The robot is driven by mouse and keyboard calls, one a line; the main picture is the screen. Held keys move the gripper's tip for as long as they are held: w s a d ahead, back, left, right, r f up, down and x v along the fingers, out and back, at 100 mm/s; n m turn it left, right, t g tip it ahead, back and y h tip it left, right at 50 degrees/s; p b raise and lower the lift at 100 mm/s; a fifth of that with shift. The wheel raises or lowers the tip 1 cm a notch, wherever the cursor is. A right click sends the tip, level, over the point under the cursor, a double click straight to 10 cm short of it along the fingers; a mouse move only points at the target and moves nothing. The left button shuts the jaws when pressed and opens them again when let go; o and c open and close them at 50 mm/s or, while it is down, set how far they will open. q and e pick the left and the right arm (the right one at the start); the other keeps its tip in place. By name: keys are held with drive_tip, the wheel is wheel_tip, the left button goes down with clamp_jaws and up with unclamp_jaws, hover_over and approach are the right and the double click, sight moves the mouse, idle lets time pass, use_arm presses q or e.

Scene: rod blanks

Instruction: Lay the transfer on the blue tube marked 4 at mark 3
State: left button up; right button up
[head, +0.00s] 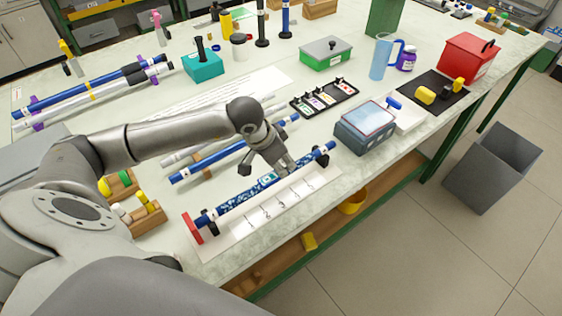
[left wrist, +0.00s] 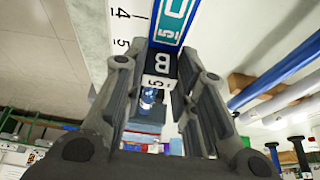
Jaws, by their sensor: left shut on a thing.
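The blue tube (head: 322,154) lies along a white marked board (head: 228,248) at the front of the bench. Its number is not readable here. My right gripper is out of view.
A red end stop (head: 192,228) stands at the board's left end. More blue tubes (head: 205,170) lie just behind. A black tray (head: 345,99) of tabbed pieces and a grey-blue box (head: 366,128) stand behind right. The bench's front edge runs close by.

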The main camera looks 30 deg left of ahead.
use_arm(q)
drive_tip(key=shift+f+b, duration=0.1)
drive_tip(key=shift+b, duration=0.3)
idle(1.2)
drive_tip(key=shift+r+p, duration=1.4)
drive_tip(key=shift+r, duration=2.15)
